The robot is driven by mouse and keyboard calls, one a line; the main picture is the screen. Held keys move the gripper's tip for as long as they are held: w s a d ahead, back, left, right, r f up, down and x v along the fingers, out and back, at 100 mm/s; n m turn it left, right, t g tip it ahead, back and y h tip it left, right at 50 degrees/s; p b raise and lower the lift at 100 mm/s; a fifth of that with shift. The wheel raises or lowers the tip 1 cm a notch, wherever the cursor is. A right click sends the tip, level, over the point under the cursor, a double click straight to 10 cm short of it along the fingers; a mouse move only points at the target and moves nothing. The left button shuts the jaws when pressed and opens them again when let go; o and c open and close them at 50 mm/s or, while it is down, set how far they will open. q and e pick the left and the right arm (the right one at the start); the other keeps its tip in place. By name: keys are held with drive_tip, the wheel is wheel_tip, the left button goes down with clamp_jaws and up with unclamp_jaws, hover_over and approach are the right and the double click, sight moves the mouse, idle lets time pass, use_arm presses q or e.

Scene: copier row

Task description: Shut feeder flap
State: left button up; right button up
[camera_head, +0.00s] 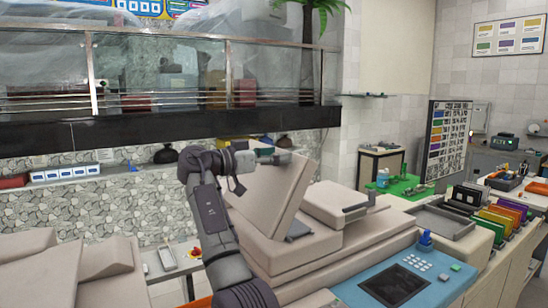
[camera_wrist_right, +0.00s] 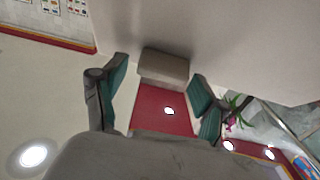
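The feeder flap (camera_head: 283,190) is a beige panel on the middle copier, standing raised and tilted up from the copier's top. My right arm reaches in from the bottom. Its gripper (camera_head: 280,157) is at the flap's upper edge and hides part of it. In the right wrist view the gripper's (camera_wrist_right: 158,95) two teal-padded fingers are spread apart. A small beige block (camera_wrist_right: 163,67) shows beyond and between the fingertips, against a large pale surface. I cannot tell whether the fingers touch the flap. My left gripper is not in view.
A blue control panel (camera_head: 395,284) is at the copier's front right. A lower beige unit (camera_head: 335,205) sits right of the flap. Another beige copier (camera_head: 65,270) stands at the left. A grey tray (camera_head: 442,222) and colored folders (camera_head: 497,222) are at the right. A glass-railed ledge (camera_head: 160,127) runs behind.

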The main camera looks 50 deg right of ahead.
drive_tip(key=shift+w+f, duration=0.1)
drive_tip(key=shift+w+a, duration=0.15)
drive_tip(key=shift+a, duration=0.35)
drive_tip(key=v, duration=1.1)
